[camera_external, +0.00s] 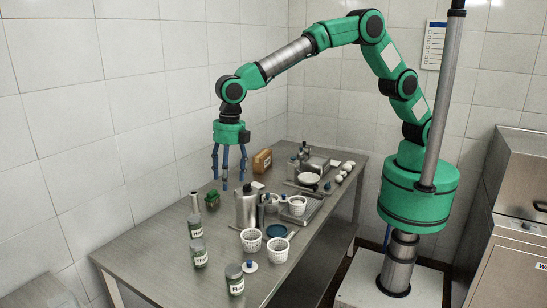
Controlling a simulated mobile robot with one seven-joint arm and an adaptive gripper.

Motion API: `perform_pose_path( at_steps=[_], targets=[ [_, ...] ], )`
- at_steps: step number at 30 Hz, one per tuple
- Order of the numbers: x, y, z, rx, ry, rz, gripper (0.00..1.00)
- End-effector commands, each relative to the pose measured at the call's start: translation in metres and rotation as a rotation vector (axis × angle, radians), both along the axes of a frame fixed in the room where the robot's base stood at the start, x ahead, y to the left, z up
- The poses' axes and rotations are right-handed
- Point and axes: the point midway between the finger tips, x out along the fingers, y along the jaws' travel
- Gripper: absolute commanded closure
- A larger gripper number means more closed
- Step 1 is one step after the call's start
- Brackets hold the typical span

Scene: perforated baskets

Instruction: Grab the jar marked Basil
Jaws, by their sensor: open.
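A jar with a grey lid and a pale label that seems to start with "Ba" (236,281) stands upright at the near edge of the steel table; the rest of its label is too small to read. A similar jar (199,253) stands behind it to the left, its label not clearly legible. A labelled bottle (195,228) stands further back. My gripper (229,180) hangs fingers-down above the far half of the table, its blue fingers spread and empty. It is well behind and above the jar marked "Ba".
White perforated baskets (251,240) stand right of the jars, with a small white-and-blue item (249,266) nearby.

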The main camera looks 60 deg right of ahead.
Motion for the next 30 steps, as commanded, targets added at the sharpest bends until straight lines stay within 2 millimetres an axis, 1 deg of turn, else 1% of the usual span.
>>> perform_pose_path(
  at_steps=[1, 6, 12, 15, 18, 21, 30],
  targets=[
    [-0.01, 0.018, -0.011, -0.01, 0.004, 0.05, 0.34],
    [-0.041, 0.067, -0.048, -0.035, 0.013, 0.216, 0.34],
    [-0.081, 0.115, -0.09, -0.061, 0.023, 0.401, 0.34],
    [-0.098, 0.132, -0.107, -0.07, 0.027, 0.471, 0.34],
    [-0.11, 0.143, -0.119, -0.077, 0.03, 0.52, 0.34],
    [-0.116, 0.149, -0.126, -0.08, 0.031, 0.547, 0.34],
    [-0.118, 0.151, -0.128, -0.082, 0.031, 0.557, 0.34]
  ],
)
